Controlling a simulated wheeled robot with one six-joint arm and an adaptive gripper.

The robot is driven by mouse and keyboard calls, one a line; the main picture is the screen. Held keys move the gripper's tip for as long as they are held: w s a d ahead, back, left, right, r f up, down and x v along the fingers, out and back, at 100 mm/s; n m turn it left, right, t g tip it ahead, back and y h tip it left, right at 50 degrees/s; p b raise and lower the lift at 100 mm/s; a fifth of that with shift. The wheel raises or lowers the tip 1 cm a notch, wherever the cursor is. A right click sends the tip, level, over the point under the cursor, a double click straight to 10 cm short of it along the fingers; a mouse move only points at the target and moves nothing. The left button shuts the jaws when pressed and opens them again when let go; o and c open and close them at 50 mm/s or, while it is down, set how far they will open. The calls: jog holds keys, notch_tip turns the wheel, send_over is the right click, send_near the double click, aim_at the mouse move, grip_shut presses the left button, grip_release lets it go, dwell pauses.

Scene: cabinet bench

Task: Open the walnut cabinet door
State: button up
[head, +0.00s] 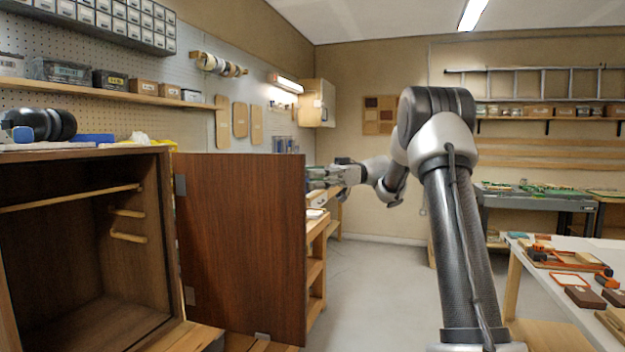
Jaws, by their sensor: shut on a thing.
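The walnut cabinet (164,250) stands at the left, with its dark interior exposed. Its walnut door (240,245) is swung wide open to the right of the cabinet, on hinges along its left edge. My gripper (315,178) is at the far side of the door, by its free right edge, at the upper part. The fingertips and the handle are mostly hidden behind the door panel. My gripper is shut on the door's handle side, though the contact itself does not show.
A wooden rail (75,198) and pegs are inside the cabinet. Ear defenders (45,123) lie on its top. A wooden shelf unit (316,270) stands behind the door. A white table (570,285) with tools is at the right. The floor (385,285) between is clear.

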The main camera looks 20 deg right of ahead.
jog(key=shift+d, duration=0.1)
jog(key=shift+c, duration=1)
jog(key=shift+c, duration=0.2)
